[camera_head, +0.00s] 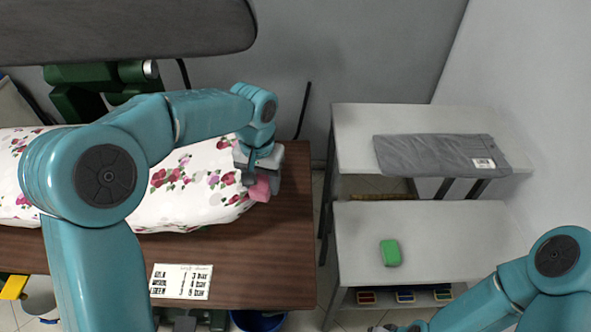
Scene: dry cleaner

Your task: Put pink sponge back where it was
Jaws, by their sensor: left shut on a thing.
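The pink sponge (260,190) is a small pink block at the right end of the flowered ironing surface. My left gripper (259,176) is shut on it, and its jaws hide part of it. I cannot tell whether the sponge touches the surface below. My right arm comes in at the lower right; only a bit of its gripper (405,327) shows at the bottom edge, and I cannot tell its jaws.
A flowered padded board (190,190) lies on the brown table (285,240), with a price card (181,281) in front. On the right, a white two-level shelf table (440,225) holds a green sponge (390,253) and a folded grey garment (430,155).

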